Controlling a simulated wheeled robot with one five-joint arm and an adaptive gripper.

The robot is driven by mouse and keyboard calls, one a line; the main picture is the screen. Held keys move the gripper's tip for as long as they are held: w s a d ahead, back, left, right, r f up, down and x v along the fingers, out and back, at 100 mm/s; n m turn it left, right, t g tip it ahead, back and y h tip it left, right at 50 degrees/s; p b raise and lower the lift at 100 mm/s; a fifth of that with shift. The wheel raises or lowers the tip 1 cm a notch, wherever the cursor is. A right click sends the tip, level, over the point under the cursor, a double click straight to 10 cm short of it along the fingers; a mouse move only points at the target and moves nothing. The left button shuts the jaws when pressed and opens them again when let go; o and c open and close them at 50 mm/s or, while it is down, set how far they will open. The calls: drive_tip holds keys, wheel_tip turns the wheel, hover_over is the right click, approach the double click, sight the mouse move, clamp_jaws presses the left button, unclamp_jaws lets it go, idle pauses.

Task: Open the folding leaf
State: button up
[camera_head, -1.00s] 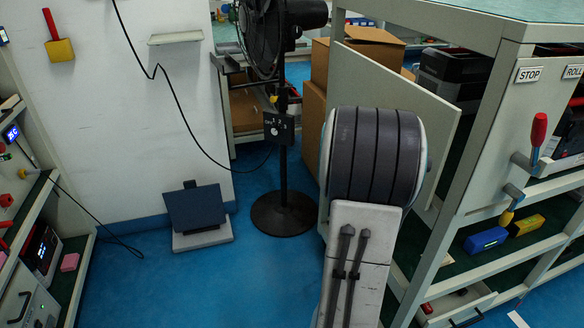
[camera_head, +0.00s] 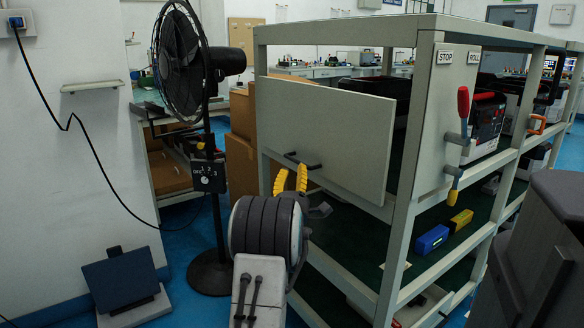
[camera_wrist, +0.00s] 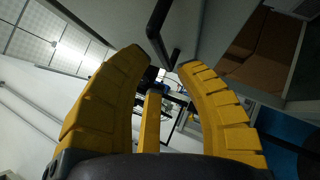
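The folding leaf (camera_head: 335,135) is a flat pale grey panel on the near end of the metal rack, standing upright. A dark bar handle (camera_head: 303,161) is on its lower left part; the handle also shows at the top of the wrist view (camera_wrist: 155,35). My gripper (camera_head: 291,172) has yellow fingers pointing up, just below and left of the handle in the head view. In the wrist view its fingers (camera_wrist: 160,62) are spread apart with nothing seen held between them. The handle looks just beyond the fingertips; whether they touch it I cannot tell.
The rack (camera_head: 393,255) stands at the right, with a STOP-labelled panel and red lever (camera_head: 463,103). Blue (camera_head: 432,239) and yellow (camera_head: 461,220) blocks lie on its shelf. A black fan (camera_head: 180,65) stands left on blue floor. Cardboard boxes (camera_head: 240,165) are behind my arm.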

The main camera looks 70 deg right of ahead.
sight(296, 162)
drive_tip(key=shift+b+x, duration=2.1)
drive_tip(key=shift+x, duration=0.65)
clamp_jaws()
